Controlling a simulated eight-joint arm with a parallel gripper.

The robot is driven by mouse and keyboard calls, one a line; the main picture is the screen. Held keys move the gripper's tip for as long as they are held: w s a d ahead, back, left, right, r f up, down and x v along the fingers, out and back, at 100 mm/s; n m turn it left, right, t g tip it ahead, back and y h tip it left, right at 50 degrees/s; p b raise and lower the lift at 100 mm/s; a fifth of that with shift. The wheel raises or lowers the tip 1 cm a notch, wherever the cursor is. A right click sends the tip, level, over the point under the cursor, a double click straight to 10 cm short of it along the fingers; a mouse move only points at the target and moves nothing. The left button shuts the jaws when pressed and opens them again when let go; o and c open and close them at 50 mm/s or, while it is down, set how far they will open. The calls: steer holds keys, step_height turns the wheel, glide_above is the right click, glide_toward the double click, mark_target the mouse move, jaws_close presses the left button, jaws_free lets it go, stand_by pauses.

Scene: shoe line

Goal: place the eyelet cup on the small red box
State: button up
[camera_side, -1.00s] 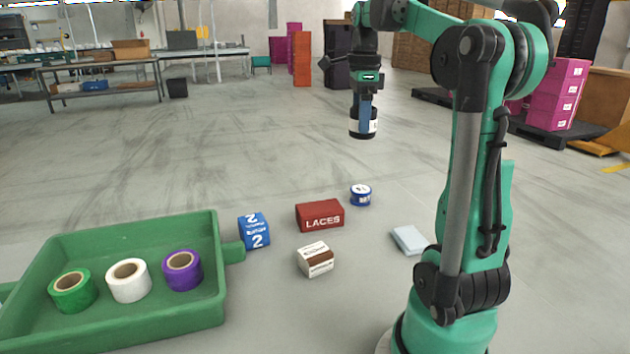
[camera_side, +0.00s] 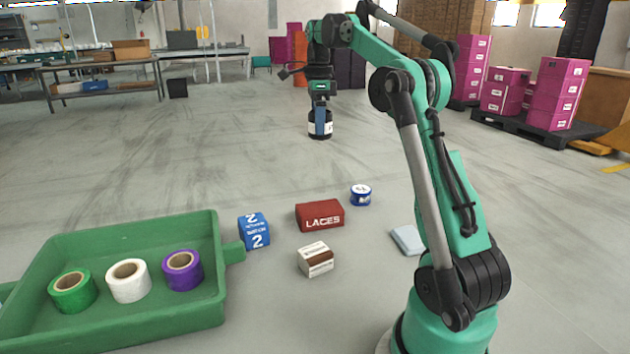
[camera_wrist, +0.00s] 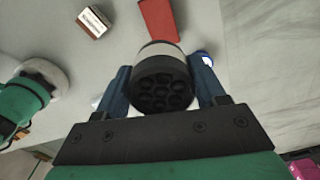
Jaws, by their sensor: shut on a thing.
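My gripper (camera_side: 320,112) is shut on the eyelet cup (camera_side: 320,129), a dark cup with a white band, and holds it high above the floor. In the wrist view the cup (camera_wrist: 163,80) sits between the two blue fingers of my gripper (camera_wrist: 165,88), its dark face with several round holes toward the camera. The small red box (camera_side: 320,215), marked LACES, lies on the floor below and nearer the side camera. Part of the red box (camera_wrist: 159,20) shows just past the cup in the wrist view; the cup may hide some of it.
Near the red box are a blue cube (camera_side: 254,231), a white and brown box (camera_side: 316,259), a blue and white tin (camera_side: 361,195) and a pale blue block (camera_side: 407,240). A green tray (camera_side: 130,338) with three rolls stands at left. The red box's top is clear.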

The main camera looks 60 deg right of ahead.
mark_target(318, 207)
step_height(318, 207, down, 17)
steer(key=shift+r, duration=0.1)
stand_by(0.3)
steer(key=o, duration=1.4)
steer(key=shift+f, duration=0.2)
steer(key=shift+r, duration=0.15)
